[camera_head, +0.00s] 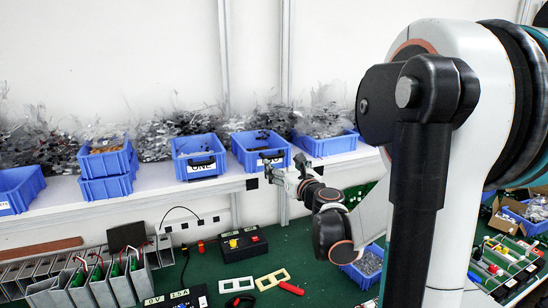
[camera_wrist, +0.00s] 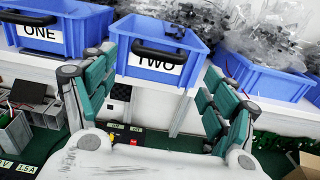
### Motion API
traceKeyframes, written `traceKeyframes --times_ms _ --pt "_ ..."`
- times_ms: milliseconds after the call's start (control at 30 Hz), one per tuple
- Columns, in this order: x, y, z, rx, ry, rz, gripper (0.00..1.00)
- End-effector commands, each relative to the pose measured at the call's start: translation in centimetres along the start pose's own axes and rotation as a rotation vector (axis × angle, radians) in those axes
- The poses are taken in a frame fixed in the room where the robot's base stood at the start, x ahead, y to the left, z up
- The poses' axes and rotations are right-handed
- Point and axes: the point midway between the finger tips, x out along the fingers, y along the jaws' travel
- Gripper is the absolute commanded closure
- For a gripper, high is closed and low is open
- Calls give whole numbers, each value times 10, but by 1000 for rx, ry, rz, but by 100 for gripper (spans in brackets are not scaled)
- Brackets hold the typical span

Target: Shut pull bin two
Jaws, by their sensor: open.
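Pull bin two is a blue bin (camera_head: 240,147) on the white shelf, with a black handle and a white label on its front. In the wrist view the bin (camera_wrist: 206,48) is straight ahead, its label reading TWO partly covered by the handle (camera_wrist: 160,50). Its front appears to stick out past the shelf edge. My gripper (camera_head: 287,171) is in front of this bin, low and to its right in the head view. In the wrist view my gripper (camera_wrist: 158,68) is open and empty, its green fingers spread to either side of the bin's front. Contact cannot be told.
Blue bin ONE (camera_head: 200,147) stands left of bin two, and another blue bin (camera_head: 328,145) stands right. The shelf (camera_head: 150,180) has stacked bins further left. Below is a green worktop (camera_head: 220,270) with metal holders, battery blocks and tools.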

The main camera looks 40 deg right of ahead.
Motion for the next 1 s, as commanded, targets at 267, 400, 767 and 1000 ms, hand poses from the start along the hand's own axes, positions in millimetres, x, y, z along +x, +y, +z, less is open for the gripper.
traceKeyframes --times_ms 267,400,767,1000 --pt "52 1 1 -1 0 2 21" --pt "67 1 0 -1 0 2 21" --pt "77 0 0 -2 0 1 21" --pt "77 0 0 -2 0 1 58"
